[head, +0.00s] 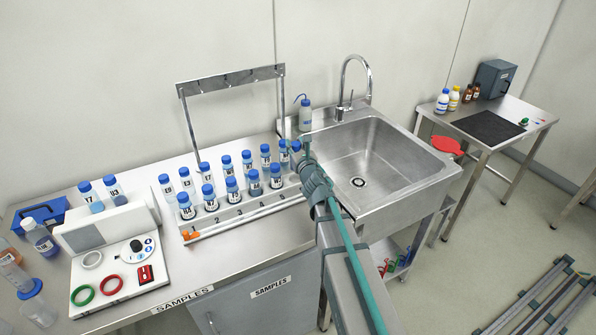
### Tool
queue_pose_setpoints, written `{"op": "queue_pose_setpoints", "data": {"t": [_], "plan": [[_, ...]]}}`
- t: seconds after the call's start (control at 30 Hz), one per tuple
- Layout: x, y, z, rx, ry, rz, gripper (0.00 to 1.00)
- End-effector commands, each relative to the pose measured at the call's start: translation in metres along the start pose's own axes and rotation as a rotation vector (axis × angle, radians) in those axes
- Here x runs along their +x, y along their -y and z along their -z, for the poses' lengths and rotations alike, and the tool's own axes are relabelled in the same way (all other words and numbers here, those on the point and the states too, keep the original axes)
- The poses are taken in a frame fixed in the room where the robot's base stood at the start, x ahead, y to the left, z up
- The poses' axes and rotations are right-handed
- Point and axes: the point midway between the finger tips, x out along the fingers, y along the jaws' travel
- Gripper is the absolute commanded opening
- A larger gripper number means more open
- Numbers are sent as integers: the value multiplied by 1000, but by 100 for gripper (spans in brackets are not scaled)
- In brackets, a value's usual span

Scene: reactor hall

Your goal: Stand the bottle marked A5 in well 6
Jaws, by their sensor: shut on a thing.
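My gripper (306,152) is at the right end of the sample rack, beside the sink's left edge. It is shut on a blue-capped bottle (296,147), which is mostly hidden behind the gripper and the other bottles. Its marking cannot be read, so I cannot tell from it whether this is A5. The rack (240,211) has numbers 1 to 5 showing along its front; well 6 is hidden behind my gripper. Front wells 1 to 5 each hold a blue-capped bottle. I cannot tell whether the held bottle touches the rack.
A back row of blue-capped bottles (226,168) stands behind the front wells, under a metal frame (232,80). A wash bottle (305,116) and sink (365,160) are close to my gripper. A white device (117,260) and more bottles (42,238) stand at left.

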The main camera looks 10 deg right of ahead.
Motion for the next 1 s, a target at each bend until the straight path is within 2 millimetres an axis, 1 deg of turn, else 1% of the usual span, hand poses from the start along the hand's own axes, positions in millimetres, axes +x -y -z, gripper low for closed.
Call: {"op": "queue_pose_setpoints", "data": {"t": [0.03,0.27,0.5,0.83,1.0], "plan": [[0,0,14,1,-1,0,0],[0,0,31,1,1,-1,0],[0,0,58,2,0,0,0],[0,0,60,0,2,0,0],[0,0,64,-1,1,0,0]]}}
